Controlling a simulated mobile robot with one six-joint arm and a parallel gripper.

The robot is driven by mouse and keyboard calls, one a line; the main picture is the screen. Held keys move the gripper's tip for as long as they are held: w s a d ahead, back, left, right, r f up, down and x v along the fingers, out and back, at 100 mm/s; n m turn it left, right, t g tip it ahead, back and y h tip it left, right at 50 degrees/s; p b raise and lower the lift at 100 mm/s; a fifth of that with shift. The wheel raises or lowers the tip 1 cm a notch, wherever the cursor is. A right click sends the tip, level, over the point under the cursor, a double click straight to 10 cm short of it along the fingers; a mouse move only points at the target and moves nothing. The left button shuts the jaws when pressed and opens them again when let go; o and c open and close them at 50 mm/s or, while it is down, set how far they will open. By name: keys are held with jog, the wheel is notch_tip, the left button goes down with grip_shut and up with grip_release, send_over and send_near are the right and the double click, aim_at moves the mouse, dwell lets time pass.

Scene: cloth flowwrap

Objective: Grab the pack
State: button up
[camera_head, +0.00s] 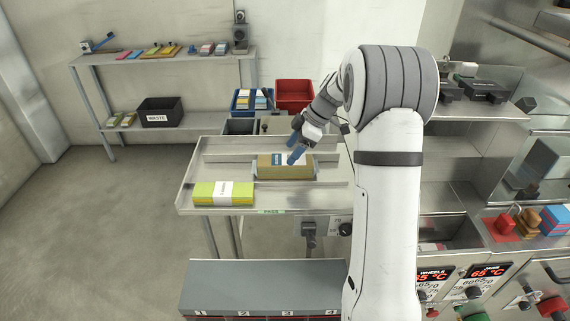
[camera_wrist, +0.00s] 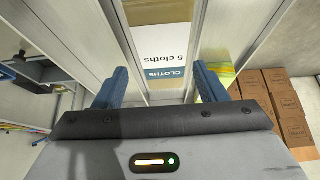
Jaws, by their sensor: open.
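A tan pack (camera_head: 270,171) with a white band and a blue label lies in the channel of the metal table. In the wrist view the pack (camera_wrist: 150,45) reads "5 cloths" and "CLOTHS". A yellow-green pack (camera_head: 207,194) with a white band lies at the table's front left; part of it shows behind the right finger in the wrist view (camera_wrist: 228,72). My gripper (camera_head: 296,140) is at the tan pack, its blue fingers spread and empty. In the wrist view my gripper (camera_wrist: 159,84) has the pack ahead between its fingers. Whether a finger touches the pack is unclear.
Low metal rails (camera_head: 225,156) run along the table (camera_head: 187,181). A blue bin (camera_head: 240,106) and a red bin (camera_head: 295,95) stand behind it. A grey numbered unit (camera_head: 265,283) stands in front. Brown boxes (camera_wrist: 285,108) stack at right in the wrist view.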

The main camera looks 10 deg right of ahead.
aim_at(286, 159)
jog(key=p+x, duration=0.2)
jog(key=x, duration=0.4)
jog(key=shift+s+a+f, duration=0.15)
jog(key=shift+a+f, duration=0.1)
jog(key=shift+f, duration=0.05)
jog(key=c, duration=0.7)
